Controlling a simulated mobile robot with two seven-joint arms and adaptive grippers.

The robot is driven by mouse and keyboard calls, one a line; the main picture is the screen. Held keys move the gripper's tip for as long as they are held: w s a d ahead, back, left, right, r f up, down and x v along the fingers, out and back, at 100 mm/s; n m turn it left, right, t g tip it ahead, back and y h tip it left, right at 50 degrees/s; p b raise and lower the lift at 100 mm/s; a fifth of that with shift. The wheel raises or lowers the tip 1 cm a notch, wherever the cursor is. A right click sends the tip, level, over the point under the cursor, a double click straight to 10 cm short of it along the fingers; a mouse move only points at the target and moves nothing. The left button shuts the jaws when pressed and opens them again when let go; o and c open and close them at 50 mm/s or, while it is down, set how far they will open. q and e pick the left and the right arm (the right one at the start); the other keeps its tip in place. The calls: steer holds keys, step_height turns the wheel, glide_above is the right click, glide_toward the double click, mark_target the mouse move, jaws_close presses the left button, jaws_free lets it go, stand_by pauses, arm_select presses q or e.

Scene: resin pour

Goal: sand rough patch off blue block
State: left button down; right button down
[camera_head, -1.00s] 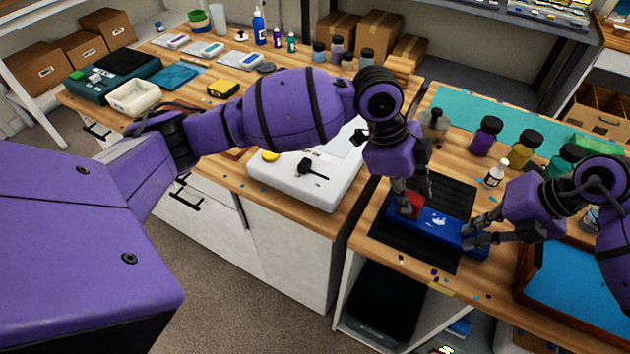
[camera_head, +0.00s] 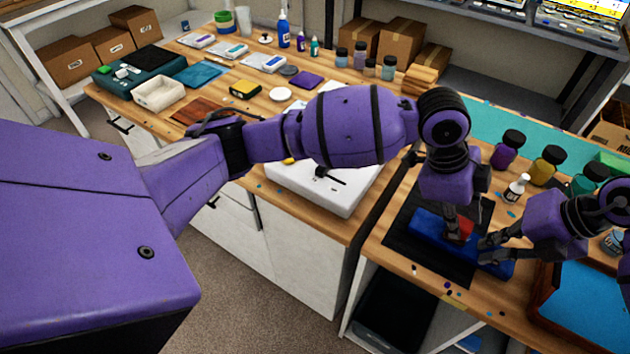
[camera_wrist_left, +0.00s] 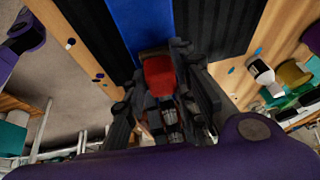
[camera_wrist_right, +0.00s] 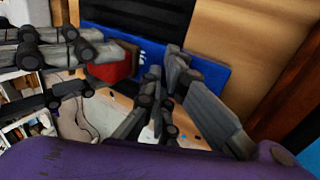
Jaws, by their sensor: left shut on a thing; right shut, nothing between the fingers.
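The blue block (camera_head: 430,220) lies flat on a black mat (camera_head: 397,235). My left gripper (camera_head: 458,236) is shut on a red sanding block (camera_head: 466,227), which rests on or just above the middle of the blue block. The red block also shows in the left wrist view (camera_wrist_left: 158,75), between the fingers. Pale marks (camera_wrist_right: 147,56) show on the blue block beside the red block in the right wrist view; my left gripper hides that area in the head view. My right gripper (camera_head: 485,251) is shut and empty, at the blue block's right end; I cannot tell whether it touches.
A blue-lined tray (camera_head: 585,305) stands right of the mat, under my right arm. A small white bottle (camera_head: 516,188) and dark-capped jars (camera_head: 508,150) stand behind. A white scale (camera_head: 330,190) is on the left bench. Small colored chips lie along the front edge.

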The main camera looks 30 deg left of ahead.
stand_by(0.3)
arm_select(q)
steer(key=shift+r, duration=3)
